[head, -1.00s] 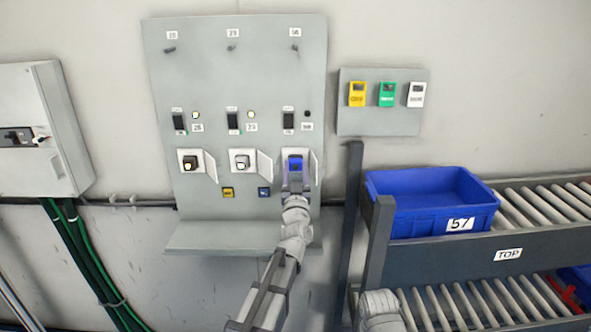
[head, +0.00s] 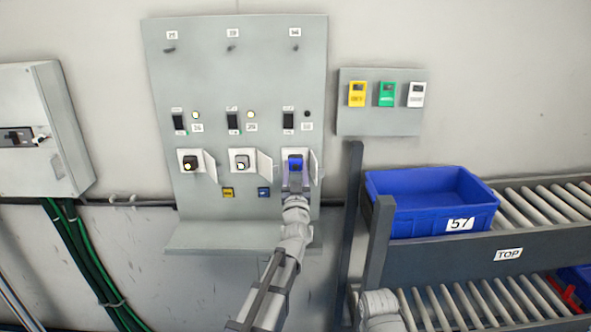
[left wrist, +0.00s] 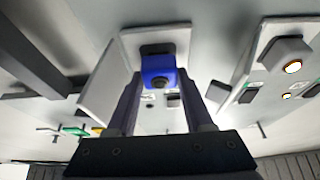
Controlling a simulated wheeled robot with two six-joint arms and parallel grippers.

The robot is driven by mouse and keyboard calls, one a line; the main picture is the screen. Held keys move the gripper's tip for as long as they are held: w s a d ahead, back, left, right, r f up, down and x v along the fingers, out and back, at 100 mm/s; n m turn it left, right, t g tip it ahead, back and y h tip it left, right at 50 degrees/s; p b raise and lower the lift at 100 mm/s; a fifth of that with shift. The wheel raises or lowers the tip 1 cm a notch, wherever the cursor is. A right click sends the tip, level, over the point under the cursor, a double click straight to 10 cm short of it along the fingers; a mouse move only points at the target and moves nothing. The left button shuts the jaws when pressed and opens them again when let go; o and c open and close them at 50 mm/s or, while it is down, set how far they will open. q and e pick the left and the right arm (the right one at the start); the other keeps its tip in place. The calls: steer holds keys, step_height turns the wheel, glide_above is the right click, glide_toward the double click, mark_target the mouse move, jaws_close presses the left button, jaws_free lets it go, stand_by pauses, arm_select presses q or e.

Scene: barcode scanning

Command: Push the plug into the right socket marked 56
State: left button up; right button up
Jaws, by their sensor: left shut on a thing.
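The blue plug (head: 295,163) is at the right socket (head: 306,158) of the grey panel. The label by this socket is too blurred to read surely. My left gripper (head: 295,180) is shut on the plug from below. In the left wrist view the blue plug (left wrist: 159,72) sits between the fingers of my left gripper (left wrist: 158,92), against the dark socket opening (left wrist: 158,48). How deep the plug sits is hidden. The socket's open cover (left wrist: 103,88) stands beside it. My right gripper is not in view.
Black switches (head: 288,120) sit above. A blue bin (head: 430,200) marked 57 stands on a roller rack at right. A shelf (head: 240,238) juts out below the panel.

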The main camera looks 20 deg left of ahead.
arm_select(q)
steer(key=shift+w+a, duration=0.15)
steer(key=shift+w, duration=0.4)
stand_by(0.4)
steer(key=o, duration=1.4)
steer(key=shift+c, duration=0.2)
steer(key=b+v, duration=0.3)
steer(key=v, duration=0.5)
